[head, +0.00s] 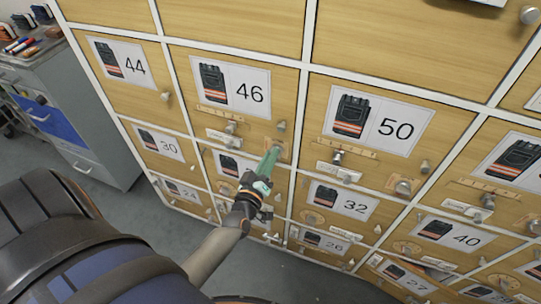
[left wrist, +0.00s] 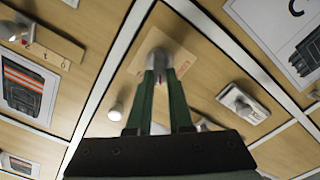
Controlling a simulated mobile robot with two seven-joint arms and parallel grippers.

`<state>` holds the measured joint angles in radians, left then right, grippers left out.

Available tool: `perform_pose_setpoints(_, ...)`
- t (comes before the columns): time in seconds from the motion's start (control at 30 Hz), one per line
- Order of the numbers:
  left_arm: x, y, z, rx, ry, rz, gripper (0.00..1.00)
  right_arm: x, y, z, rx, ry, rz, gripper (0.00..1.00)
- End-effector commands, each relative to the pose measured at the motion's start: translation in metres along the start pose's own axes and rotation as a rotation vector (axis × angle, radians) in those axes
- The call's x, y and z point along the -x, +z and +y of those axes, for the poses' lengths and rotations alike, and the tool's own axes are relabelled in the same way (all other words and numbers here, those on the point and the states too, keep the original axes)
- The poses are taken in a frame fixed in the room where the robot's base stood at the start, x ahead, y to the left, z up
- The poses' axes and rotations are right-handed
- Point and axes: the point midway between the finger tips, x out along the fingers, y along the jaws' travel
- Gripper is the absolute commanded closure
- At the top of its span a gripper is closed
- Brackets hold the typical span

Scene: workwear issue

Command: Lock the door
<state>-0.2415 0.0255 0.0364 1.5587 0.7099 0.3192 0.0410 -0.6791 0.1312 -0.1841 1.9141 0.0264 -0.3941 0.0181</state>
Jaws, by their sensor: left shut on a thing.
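The locker door marked 46 (head: 205,65) is pale wood with a workwear picture on its sign (head: 232,84). It looks flush with its white frame. A small metal knob (head: 281,126) is near its right edge. Below that, at the lower right corner, is a round metal lock piece (left wrist: 156,42) on a beige plate (left wrist: 185,62). My left gripper (head: 274,154), with green fingers, reaches up to this corner. In the left wrist view its fingertips (left wrist: 159,72) are closed on the lock piece, partly hiding it. My right gripper is not in view.
Neighbouring doors, including 50 (head: 397,130) and 32 (head: 355,206), carry projecting knobs and latches. A grey cabinet with a blue drawer (head: 47,118) stands at left. Grey floor (head: 150,225) is clear between it and the lockers.

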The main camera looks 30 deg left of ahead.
Motion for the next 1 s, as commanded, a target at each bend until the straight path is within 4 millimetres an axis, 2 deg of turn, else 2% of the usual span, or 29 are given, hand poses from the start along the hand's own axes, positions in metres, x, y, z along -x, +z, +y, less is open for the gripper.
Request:
perform_pose_setpoints(0.6,0.000,0.003,-0.007,0.576,0.000,0.000,1.00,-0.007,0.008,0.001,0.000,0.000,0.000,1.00)
perform_pose_setpoints(1.0,0.000,0.004,-0.009,0.825,0.000,0.000,1.00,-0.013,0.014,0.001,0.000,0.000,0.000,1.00)
